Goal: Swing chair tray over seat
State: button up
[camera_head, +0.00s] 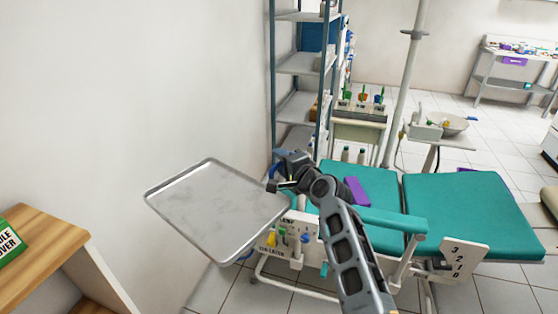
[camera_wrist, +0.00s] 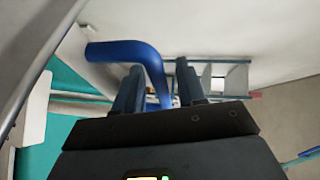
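The flat metal tray (camera_head: 215,208) is at the left in the head view, beside the teal dental chair (camera_head: 465,215) and not over its seat. A grey edge at the upper left of the wrist view may be the tray's. My gripper (camera_head: 283,182) is at the tray's right corner. In the wrist view a curved blue handle (camera_wrist: 125,50) runs down between the two fingers of my gripper (camera_wrist: 160,85). The fingers stand apart with narrow gaps beside the handle, and no firm contact shows. My arm hides part of the chair.
A white wall is at the left. A wooden cabinet (camera_head: 45,250) stands at the lower left, near the tray. A metal shelf (camera_head: 298,65) and a small table with tools (camera_head: 358,115) stand behind the chair. A purple item (camera_head: 357,191) lies on the chair.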

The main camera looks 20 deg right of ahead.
jog(key=shift+w+a+f, duration=0.1)
jog(key=shift+w+f, duration=0.05)
jog(key=shift+w, duration=0.5)
jog(key=shift+c, duration=0.3)
grip_shut()
